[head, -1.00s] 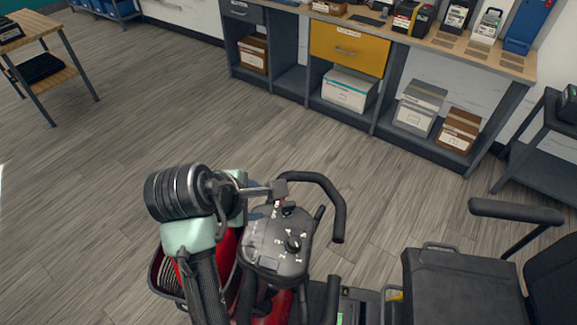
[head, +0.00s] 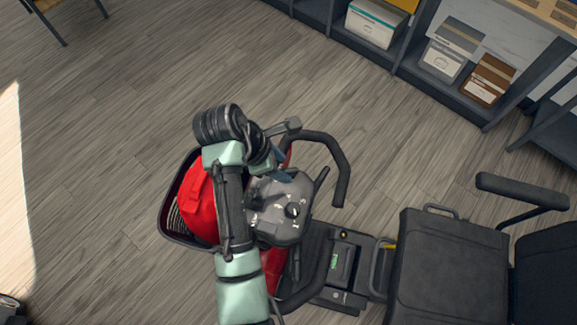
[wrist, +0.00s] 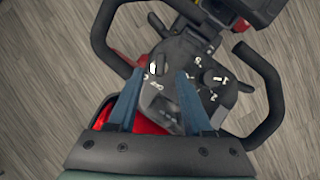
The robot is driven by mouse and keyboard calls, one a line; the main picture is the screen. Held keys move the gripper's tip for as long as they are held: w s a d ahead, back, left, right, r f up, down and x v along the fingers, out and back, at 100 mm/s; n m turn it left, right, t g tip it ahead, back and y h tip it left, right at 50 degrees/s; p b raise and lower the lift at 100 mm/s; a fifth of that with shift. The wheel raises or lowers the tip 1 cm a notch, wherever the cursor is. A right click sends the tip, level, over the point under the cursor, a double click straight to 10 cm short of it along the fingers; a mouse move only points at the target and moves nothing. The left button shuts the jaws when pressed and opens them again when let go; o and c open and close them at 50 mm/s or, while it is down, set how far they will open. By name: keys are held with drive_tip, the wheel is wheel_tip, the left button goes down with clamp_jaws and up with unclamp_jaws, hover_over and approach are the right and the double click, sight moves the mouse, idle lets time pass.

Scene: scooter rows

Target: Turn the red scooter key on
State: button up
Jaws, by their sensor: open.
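The red scooter (head: 274,262) stands below me, with a dark grey control console (head: 270,222) between its black handlebars. In the wrist view, the console (wrist: 182,52) carries a small upright key-like piece (wrist: 154,68) beside white lettering that seems to read on and off. A round numbered dial (wrist: 212,77) sits to its right. My gripper (wrist: 160,74) is open, with its two blue fingers on either side of the key-like piece in the picture; I cannot tell whether they touch it. In the head view, my gripper (head: 282,174) is over the console's upper edge and hides the key.
A basket (head: 172,222) with a red bag (head: 201,208) is left of the console. The black seat (head: 450,265) and armrest (head: 522,190) are at the right. Shelving with boxes (head: 376,22) stands at the upper right.

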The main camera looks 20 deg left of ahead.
sight(288, 171)
drive_tip(key=shift+x, duration=2.15)
drive_tip(key=shift+c, duration=0.3)
clamp_jaws()
